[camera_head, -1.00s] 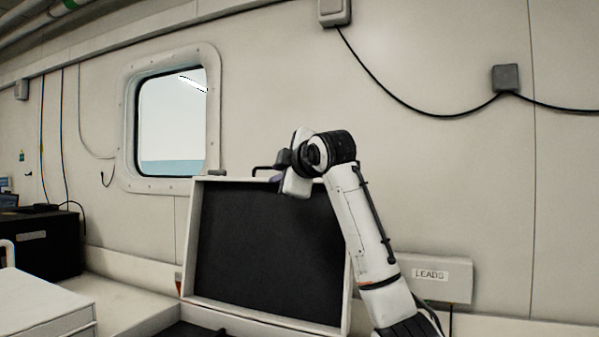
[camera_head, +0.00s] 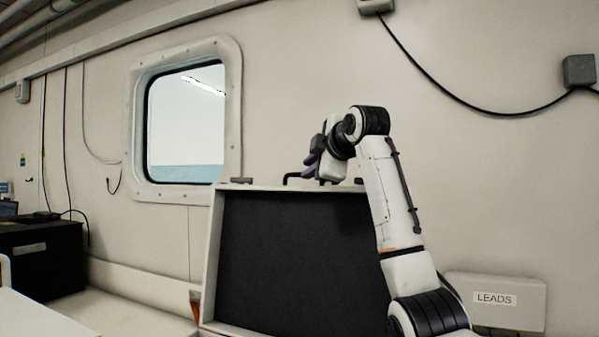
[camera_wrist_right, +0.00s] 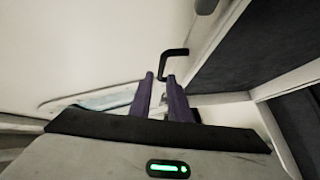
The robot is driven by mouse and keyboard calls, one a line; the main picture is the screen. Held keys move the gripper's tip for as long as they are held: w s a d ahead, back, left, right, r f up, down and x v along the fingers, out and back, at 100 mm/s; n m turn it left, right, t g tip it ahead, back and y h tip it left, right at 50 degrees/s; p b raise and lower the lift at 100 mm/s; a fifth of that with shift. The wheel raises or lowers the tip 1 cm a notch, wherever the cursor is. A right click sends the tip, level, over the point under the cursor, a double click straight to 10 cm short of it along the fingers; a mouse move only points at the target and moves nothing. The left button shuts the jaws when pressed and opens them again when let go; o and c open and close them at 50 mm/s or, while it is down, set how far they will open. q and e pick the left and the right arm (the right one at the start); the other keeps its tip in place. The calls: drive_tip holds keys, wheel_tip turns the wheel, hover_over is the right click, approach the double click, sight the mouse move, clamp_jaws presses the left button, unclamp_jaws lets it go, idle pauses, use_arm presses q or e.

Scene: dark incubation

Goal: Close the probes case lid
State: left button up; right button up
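The probes case lid (camera_head: 300,262) stands upright and open, its dark lining facing me and its pale rim around it. A black handle (camera_head: 290,177) sits on the lid's top edge; a black bent handle also shows in the right wrist view (camera_wrist_right: 165,58). My right gripper (camera_head: 312,160) is at the lid's top edge, just right of the handle. In the right wrist view its two purple fingers (camera_wrist_right: 160,76) are apart, with the handle just beyond their tips. I cannot tell whether they touch it. The case's base is mostly out of frame. My left gripper is not in view.
The wall with a window (camera_head: 186,122) is close behind the lid. A box labelled LEADS (camera_head: 515,298) is at the lower right. A black box (camera_head: 42,258) and a pale bench (camera_head: 130,305) are at the left. A cable hangs on the wall above.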

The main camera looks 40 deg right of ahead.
drive_tip(key=p+x, duration=0.1)
drive_tip(key=x, duration=0.4)
drive_tip(key=shift+w+p, duration=0.1)
drive_tip(key=shift+p, duration=0.2)
drive_tip(key=shift+w+d+f, duration=0.2)
drive_tip(key=shift+w+f, duration=0.05)
drive_tip(key=shift+w, duration=0.3)
drive_tip(key=shift+w+f, duration=0.1)
drive_tip(key=shift+w, duration=0.1)
drive_tip(key=shift+c, duration=0.3)
clamp_jaws()
